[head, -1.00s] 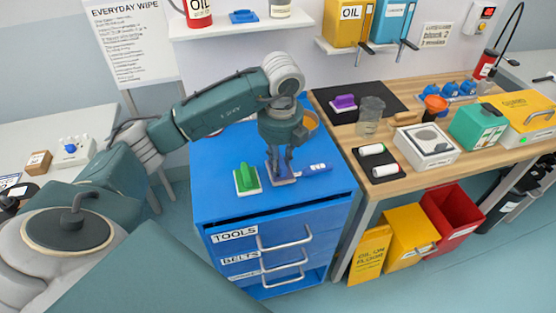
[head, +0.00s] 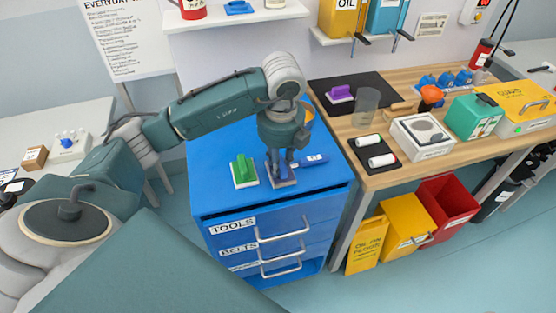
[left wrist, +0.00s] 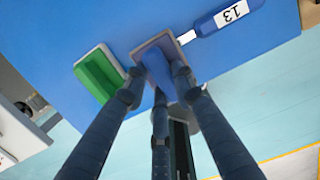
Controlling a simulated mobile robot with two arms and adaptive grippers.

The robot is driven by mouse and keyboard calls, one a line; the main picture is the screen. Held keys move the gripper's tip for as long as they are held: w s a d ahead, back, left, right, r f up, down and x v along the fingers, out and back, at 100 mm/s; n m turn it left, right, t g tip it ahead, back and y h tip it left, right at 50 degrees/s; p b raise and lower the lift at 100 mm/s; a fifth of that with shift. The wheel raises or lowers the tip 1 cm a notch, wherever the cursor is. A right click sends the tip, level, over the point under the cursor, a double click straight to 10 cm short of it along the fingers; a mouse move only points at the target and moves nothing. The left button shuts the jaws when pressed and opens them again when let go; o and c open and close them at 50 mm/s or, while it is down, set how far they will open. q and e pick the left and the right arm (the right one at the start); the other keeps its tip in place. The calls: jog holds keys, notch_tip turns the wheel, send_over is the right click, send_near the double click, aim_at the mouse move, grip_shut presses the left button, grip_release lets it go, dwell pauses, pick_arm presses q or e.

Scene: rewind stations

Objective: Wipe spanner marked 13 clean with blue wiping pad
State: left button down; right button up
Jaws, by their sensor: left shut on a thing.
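The blue wiping pad (head: 291,183) has a blue grip and a grey base and sits on top of the blue drawer cabinet. My left gripper (head: 280,166) is shut on its grip; the fingers surround the grip in the left wrist view (left wrist: 158,75). The spanner marked 13 (head: 313,160) lies right of the pad, its blue handle pointing right. Its white label reads 13 in the left wrist view (left wrist: 230,14). A short metal shank runs to the pad's edge; its far end is hidden, and I cannot tell whether the pad covers it. My right gripper is not in view.
A green wiping pad (head: 244,172) stands just left of the blue one. The cabinet top (head: 222,200) is otherwise mostly clear, with its front edge close by. A wooden bench (head: 380,181) with a black tray of rollers stands to the right.

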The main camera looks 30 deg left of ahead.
pick_arm(q)
jog(key=shift+r+p, duration=2.3)
jog(key=shift+r, duration=1.25)
